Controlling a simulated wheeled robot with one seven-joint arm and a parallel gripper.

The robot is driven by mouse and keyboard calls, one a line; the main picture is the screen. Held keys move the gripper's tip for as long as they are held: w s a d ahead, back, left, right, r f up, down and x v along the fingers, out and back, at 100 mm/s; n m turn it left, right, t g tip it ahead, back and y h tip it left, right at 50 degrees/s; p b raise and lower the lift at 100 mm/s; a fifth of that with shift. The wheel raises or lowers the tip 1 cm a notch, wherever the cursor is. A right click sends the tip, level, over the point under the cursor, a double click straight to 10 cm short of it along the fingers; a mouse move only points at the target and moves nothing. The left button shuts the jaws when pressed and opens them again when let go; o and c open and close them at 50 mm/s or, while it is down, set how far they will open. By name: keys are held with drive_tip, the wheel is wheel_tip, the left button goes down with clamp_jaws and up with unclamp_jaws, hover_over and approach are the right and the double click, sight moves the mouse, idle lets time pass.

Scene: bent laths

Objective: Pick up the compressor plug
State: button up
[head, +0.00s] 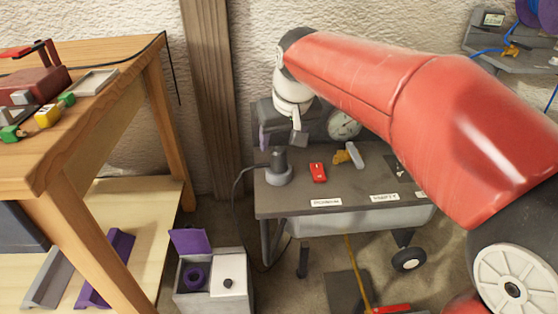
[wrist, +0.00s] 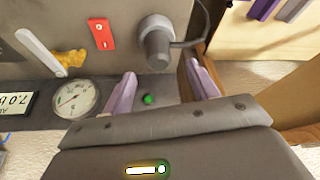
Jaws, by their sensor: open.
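The compressor plug appears to be the dark grey upright cylinder on a round grey base (head: 279,161), with a dark cord, at the left end of the cart's top. It also shows in the wrist view (wrist: 156,45), just beyond my fingertips, with the cord curving off right. My gripper (head: 281,141) is above and behind it in the head view, partly hidden by my arm. In the wrist view my gripper (wrist: 162,70) is open, its two pale purple fingers apart with nothing between them but the background. It is not touching the plug.
The grey cart (head: 340,203) also carries a red switch piece (head: 318,172), a yellow fitting with a grey lever (head: 347,154) and a round gauge (head: 343,125). A wooden bench (head: 100,58) stands left. A lidded grey box (head: 212,282) sits on the floor.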

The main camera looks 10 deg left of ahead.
sight(279, 150)
drive_tip(key=x, duration=0.6)
drive_tip(key=shift+w+f, duration=0.25)
drive_tip(key=c, duration=1.1)
drive_tip(key=shift+r, duration=0.15)
